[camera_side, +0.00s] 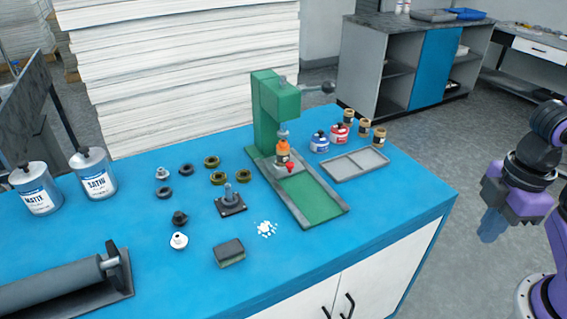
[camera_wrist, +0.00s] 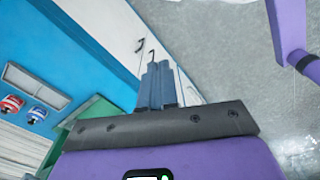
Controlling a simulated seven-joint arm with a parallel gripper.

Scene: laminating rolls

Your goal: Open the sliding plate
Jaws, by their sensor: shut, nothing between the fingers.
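A green press (camera_side: 268,115) stands on the blue bench. Its green base plate (camera_side: 308,198) slopes toward the bench's front edge in a grey frame; I take this as the sliding plate, but cannot tell how far it is slid. An orange-and-black bottle (camera_side: 283,152) stands under the press head, with a small red part (camera_side: 290,169) in front of it. My gripper (camera_side: 488,238) is off the bench's right end, pointing down, shut and empty. In the wrist view its blue fingers (camera_wrist: 158,85) are together, and a green part of the press (camera_wrist: 92,112) shows partly behind the gripper body.
A grey tray (camera_side: 355,164) and several small bottles (camera_side: 340,132) stand right of the press. The bench's front right corner (camera_side: 445,205) is bare.

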